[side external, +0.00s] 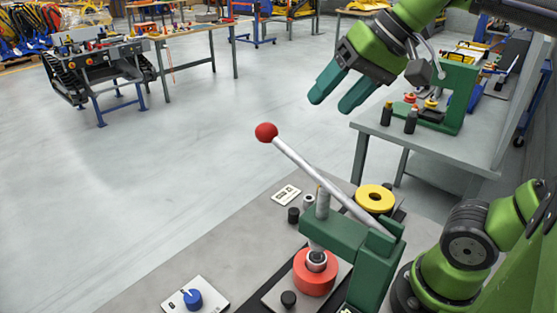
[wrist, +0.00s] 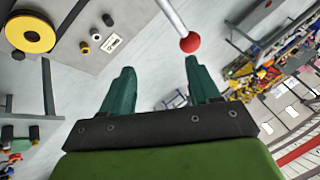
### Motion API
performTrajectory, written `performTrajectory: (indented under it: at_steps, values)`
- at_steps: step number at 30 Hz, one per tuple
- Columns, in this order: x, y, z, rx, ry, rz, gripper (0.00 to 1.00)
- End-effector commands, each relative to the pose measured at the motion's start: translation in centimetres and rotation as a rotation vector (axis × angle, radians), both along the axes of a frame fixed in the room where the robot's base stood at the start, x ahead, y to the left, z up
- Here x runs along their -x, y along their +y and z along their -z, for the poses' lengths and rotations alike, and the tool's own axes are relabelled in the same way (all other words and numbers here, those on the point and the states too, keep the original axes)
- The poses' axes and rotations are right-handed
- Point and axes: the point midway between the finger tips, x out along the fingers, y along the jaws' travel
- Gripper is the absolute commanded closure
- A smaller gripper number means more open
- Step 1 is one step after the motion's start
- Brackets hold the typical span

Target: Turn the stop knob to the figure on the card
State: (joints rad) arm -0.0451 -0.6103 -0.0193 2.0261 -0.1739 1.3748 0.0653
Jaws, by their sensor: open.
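A blue knob (side external: 192,299) sits on a white plate (side external: 211,293) at the bottom left of the bench in the side view. It has a pale pointer mark, and the plate's markings are too small to read. A small white card (side external: 286,195) lies flat near the bench's back edge. It also shows in the wrist view (wrist: 114,42), but its figure is not legible. My gripper (side external: 330,104) is open and empty, high above the bench and well away from the knob. Its two green fingers (wrist: 160,66) are spread in the wrist view, where the knob is not visible.
A green lever press (side external: 375,262) stands on the bench, its grey lever ending in a red ball (side external: 266,132) below my gripper. A red cylinder (side external: 315,275) is under it. A yellow ring (side external: 375,198) and small black parts lie behind. Bench space between card and knob is clear.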

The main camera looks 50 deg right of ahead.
Motion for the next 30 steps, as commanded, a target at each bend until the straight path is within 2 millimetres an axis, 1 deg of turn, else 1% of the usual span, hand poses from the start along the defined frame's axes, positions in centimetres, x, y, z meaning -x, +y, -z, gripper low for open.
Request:
performTrajectory:
  at_steps: [1,5,7,9,13,16,21,30]
  values:
    - [-1.1,0.8,-0.5,-0.049,0.049,0.025,0.39]
    - [-3.6,2.9,-1.4,-0.173,0.192,0.124,0.39]
    - [-5.2,4.5,-1.8,-0.235,0.285,0.191,0.39]
    - [-7.0,6.4,-1.9,-0.288,0.388,0.269,0.39]
    - [-9.3,9.8,-1.7,-0.344,0.545,0.405,0.39]
    - [-10.4,11.9,-1.3,-0.362,0.628,0.486,0.39]
    - [-11.6,15.0,-0.5,-0.369,0.73,0.595,0.39]
    - [-12.7,19.9,1.4,-0.347,0.862,0.762,0.39]
